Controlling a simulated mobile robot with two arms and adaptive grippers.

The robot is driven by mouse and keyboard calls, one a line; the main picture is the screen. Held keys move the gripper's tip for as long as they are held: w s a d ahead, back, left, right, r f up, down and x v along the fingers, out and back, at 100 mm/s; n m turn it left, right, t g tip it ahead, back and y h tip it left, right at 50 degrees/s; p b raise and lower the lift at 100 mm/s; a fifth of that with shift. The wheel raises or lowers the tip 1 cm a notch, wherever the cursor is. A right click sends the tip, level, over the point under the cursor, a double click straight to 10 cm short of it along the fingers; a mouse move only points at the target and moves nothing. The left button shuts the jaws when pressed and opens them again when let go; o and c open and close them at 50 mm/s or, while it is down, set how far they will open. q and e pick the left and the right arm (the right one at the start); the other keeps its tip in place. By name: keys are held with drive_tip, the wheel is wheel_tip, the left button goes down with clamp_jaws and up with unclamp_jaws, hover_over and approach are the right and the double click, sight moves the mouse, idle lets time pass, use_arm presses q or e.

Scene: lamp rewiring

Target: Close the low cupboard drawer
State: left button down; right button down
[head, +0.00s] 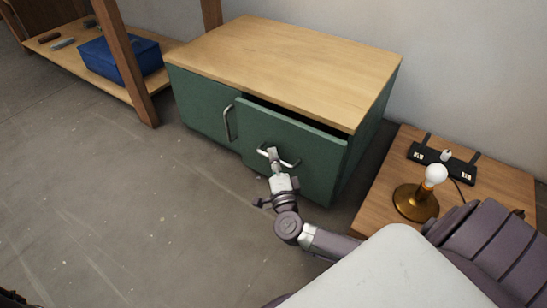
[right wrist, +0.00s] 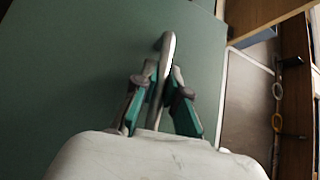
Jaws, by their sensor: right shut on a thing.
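The low cupboard (head: 285,60) is green with a pale wooden top and stands against the wall. Its right-hand drawer (head: 310,150) is partly open, with a dark gap along its top edge. My right gripper (head: 272,155) is at the drawer front, shut on the metal bar handle (head: 290,163). In the right wrist view the fingers (right wrist: 160,95) sit on both sides of the handle (right wrist: 167,52), against the green front (right wrist: 80,60). The left gripper is not in view.
The cupboard's left front has its own handle (head: 227,123). A low wooden table (head: 375,205) at the right holds a brass lamp (head: 415,203) with a bulb and a black strip (head: 440,162). A shelf with a blue box (head: 120,60) stands at the left. The floor (head: 130,210) in front is clear.

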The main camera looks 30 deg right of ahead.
sight(280, 150)
drive_tip(key=d, duration=0.1)
drive_tip(key=w+d, duration=0.1)
drive_tip(key=d, duration=0.1)
drive_tip(key=shift+w+p, duration=0.15)
drive_tip(key=shift+p, duration=0.25)
drive_tip(key=shift+w+d, duration=0.15)
drive_tip(key=shift+d, duration=0.35)
drive_tip(key=c, duration=1.2)
unclamp_jaws()
drive_tip(key=shift+w, duration=0.1)
